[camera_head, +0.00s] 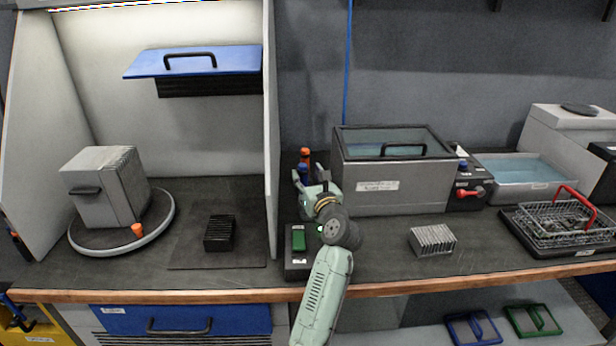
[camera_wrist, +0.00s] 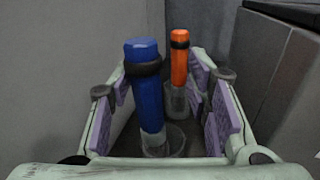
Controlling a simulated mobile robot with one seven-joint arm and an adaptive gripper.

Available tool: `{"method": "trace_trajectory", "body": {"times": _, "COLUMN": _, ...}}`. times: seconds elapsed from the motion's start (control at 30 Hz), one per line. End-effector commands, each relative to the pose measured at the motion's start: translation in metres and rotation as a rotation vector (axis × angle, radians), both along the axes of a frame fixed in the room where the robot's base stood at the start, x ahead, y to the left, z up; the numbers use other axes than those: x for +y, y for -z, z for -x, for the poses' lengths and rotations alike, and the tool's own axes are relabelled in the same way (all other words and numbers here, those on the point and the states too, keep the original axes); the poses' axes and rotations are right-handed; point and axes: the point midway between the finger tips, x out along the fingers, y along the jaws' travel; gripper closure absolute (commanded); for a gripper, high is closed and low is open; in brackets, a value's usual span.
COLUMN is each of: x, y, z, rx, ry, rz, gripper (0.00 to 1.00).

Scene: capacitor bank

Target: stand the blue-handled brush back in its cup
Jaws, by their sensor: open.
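The blue-handled brush (camera_wrist: 148,95) stands in a small clear cup (camera_wrist: 177,138) in the wrist view, its handle leaning slightly to the left. A dark ring circles the handle near its top. My gripper (camera_wrist: 165,85) is open, with its purple-padded fingers on either side of the blue handle; I see no clear grip on it. In the head view, the blue handle (camera_head: 302,174) shows just above my gripper (camera_head: 306,186), which hides the cup. An orange-handled brush (camera_wrist: 179,58) stands upright in another cup (camera_wrist: 176,101) behind it.
A pale partition wall (camera_head: 271,130) rises close on the left. A grey lidded tank (camera_head: 400,190) stands close on the right. A dark box with a green switch (camera_head: 299,239) sits in front, beside my arm.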

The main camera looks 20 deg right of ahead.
Motion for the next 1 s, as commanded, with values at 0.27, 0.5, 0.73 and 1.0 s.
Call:
{"method": "trace_trajectory", "body": {"times": 0.27, "x": 0.000, "y": 0.000, "z": 0.002, "rx": 0.000, "ry": 0.000, "rz": 0.000, "gripper": 0.55}}
{"method": "trace_trajectory", "body": {"times": 0.5, "x": 0.000, "y": 0.001, "z": 0.034, "rx": 0.000, "ry": 0.002, "rz": 0.001, "gripper": 0.55}}
{"method": "trace_trajectory", "body": {"times": 0.73, "x": 0.002, "y": 0.001, "z": 0.083, "rx": 0.000, "ry": 0.002, "rz": 0.001, "gripper": 0.55}}
{"method": "trace_trajectory", "body": {"times": 1.0, "x": 0.003, "y": 0.000, "z": 0.117, "rx": 0.000, "ry": 0.001, "rz": 0.000, "gripper": 0.55}}
